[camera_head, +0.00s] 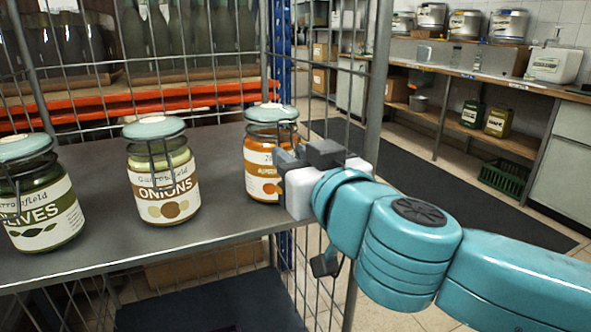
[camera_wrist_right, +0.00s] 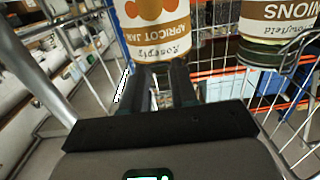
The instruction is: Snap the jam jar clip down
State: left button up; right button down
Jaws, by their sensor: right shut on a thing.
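The apricot jam jar (camera_head: 262,155) stands upright at the right end of the metal shelf, with orange contents and a pale green lid (camera_head: 270,113). Its wire clip (camera_head: 288,126) shows at the lid's right side; its lower part is hidden. My right gripper (camera_head: 288,160) is at the jar's right side, shut on the clip, though the fingers hide the contact. In the right wrist view the jar (camera_wrist_right: 157,30) appears upside down above my gripper's dark fingers (camera_wrist_right: 163,78). My left gripper is not in view.
An onions jar (camera_head: 162,180) and an olives jar (camera_head: 38,205) stand to the left on the same shelf (camera_head: 115,255). A wire mesh side and upright post (camera_head: 372,85) rise close to my right arm. A counter with more jars (camera_head: 480,70) is at the back right.

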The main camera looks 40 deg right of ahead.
jog(key=shift+w+d+f+t, duration=0.15)
jog(key=shift+f+t, duration=0.3)
jog(key=shift+t, duration=0.55)
jog(key=shift+h, duration=0.3)
jog(key=shift+t, duration=0.3)
jog(key=shift+a, duration=0.2)
jog(key=c, duration=0.9)
grip_release()
